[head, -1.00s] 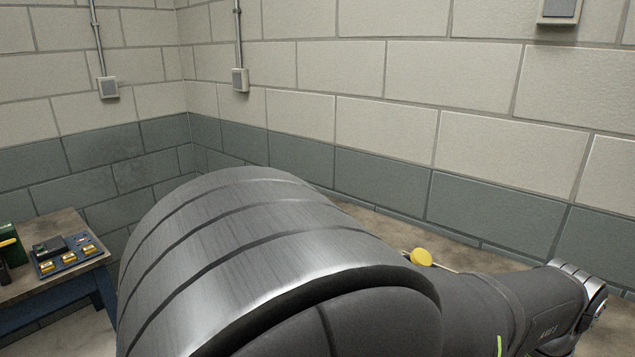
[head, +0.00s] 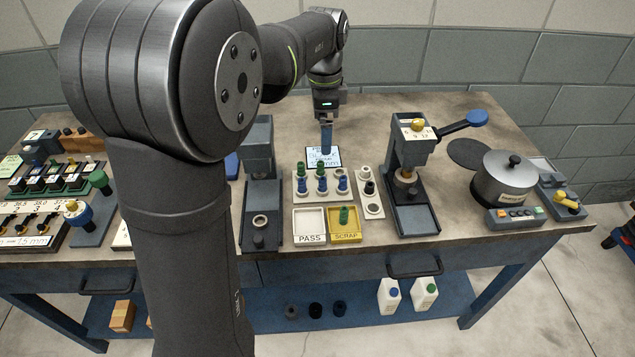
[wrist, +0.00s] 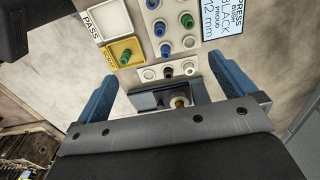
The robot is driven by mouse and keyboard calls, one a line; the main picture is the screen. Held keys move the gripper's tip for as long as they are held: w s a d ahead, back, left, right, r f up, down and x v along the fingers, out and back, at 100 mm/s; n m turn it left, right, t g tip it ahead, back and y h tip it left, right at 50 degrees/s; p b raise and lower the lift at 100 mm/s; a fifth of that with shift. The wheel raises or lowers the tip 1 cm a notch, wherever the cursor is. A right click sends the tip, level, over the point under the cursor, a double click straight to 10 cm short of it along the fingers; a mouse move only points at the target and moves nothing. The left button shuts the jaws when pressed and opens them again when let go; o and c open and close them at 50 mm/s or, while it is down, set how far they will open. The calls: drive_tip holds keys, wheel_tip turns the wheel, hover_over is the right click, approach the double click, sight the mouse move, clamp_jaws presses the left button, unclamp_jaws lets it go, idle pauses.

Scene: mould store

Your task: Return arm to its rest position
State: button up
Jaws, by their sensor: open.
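My gripper (head: 326,148) hangs over the back middle of the bench, pointing down, above or just in front of a white sign card (head: 323,158). In the wrist view its two blue fingers (wrist: 160,70) stand wide apart with nothing between them. My gripper is clear of the white tray of green and blue bushes (head: 321,181). My upper arm covers part of the bench's left side in the head view.
Two dark presses stand on the bench (head: 440,108), the right one (head: 409,170) with a blue-knobbed lever. A lidded pot (head: 504,178) is at the right. PASS (head: 310,224) and SCRAP (head: 343,232) trays sit in front; a green bush is in SCRAP.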

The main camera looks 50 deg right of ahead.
wheel_tip(320, 180, down, 9)
drive_tip(key=shift+f, duration=0.1)
idle(0.8)
wheel_tip(320, 180, up, 10)
idle(0.5)
idle(0.3)
